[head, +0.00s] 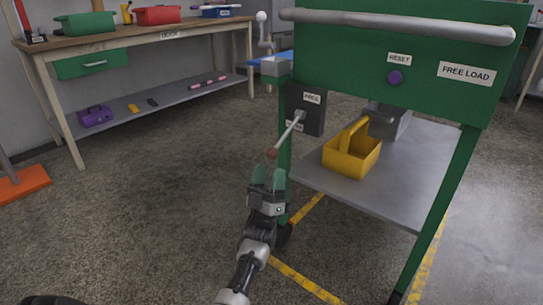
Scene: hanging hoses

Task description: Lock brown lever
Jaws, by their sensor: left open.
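The brown lever is a pale rod (290,132) with a round brown knob (272,153) at its end. It comes out of a dark box (313,118) on the green cart's left leg and slants down to the left in the picture. The box has a FREE label above and a second label lower down, partly covered by the rod. My left gripper (269,173) is open, with its green fingers pointing up at the knob from just below it. I cannot tell whether they touch the knob. My right gripper is out of view.
The green cart (345,45) has a grey handle bar (400,25), a purple reset button (394,77) and a lower shelf (405,195) holding a yellow caddy (352,152). A workbench (150,38) stands at the back left. The floor left of the cart is clear.

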